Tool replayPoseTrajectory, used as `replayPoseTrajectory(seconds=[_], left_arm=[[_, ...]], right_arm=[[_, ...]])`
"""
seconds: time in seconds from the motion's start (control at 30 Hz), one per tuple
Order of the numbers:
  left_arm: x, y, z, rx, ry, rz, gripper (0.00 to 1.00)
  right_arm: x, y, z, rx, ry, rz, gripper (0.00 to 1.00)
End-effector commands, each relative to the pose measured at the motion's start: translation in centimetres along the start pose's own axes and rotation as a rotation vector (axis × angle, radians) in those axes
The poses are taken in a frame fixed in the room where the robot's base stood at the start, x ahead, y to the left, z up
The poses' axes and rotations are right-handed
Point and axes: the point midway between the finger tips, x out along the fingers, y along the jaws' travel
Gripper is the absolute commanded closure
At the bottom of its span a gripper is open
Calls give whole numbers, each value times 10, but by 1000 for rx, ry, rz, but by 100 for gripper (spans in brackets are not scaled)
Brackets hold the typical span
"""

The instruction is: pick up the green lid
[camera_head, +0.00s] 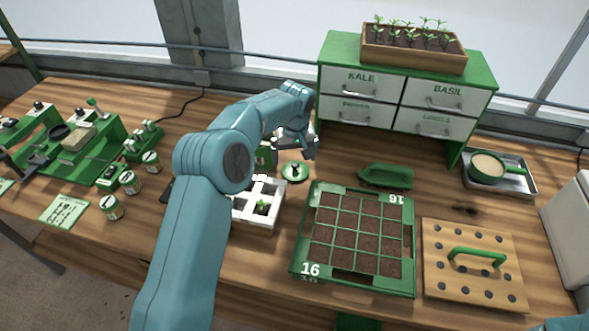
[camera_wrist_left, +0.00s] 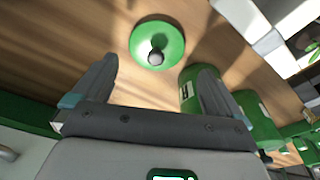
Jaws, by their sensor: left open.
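The green lid (camera_head: 295,171) is a round disc with a dark knob on top. It lies flat on the wooden table in the head view, left of the drawer cabinet. In the left wrist view the lid (camera_wrist_left: 145,40) is beyond the fingertips, roughly centred between them. My left gripper (camera_head: 297,146) is just behind and above the lid in the head view. Its two fingers (camera_wrist_left: 157,72) are spread apart in the left wrist view, with nothing between them. My right gripper is not in view.
A green container (camera_wrist_left: 189,92) stands close by the right finger in the left wrist view. The drawer cabinet (camera_head: 400,90) stands behind.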

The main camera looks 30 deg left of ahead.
Motion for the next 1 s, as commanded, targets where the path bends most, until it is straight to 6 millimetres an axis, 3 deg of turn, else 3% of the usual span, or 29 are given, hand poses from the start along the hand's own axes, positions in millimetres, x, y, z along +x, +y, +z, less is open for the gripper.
replayPoseTrajectory(seconds=[0.17,0.43,0.7,0.73,0.83,1.0], left_arm=[[13,2,-2,2,-2,-1,0],[53,3,-7,2,-2,0,0],[59,3,-7,2,0,0,0],[59,3,-7,2,0,0,6],[59,3,-7,2,-1,0,39],[58,3,-7,2,-1,0,41]], right_arm=[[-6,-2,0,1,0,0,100],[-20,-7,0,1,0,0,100],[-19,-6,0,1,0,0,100],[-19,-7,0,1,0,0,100],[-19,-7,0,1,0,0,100],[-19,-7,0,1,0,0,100]])
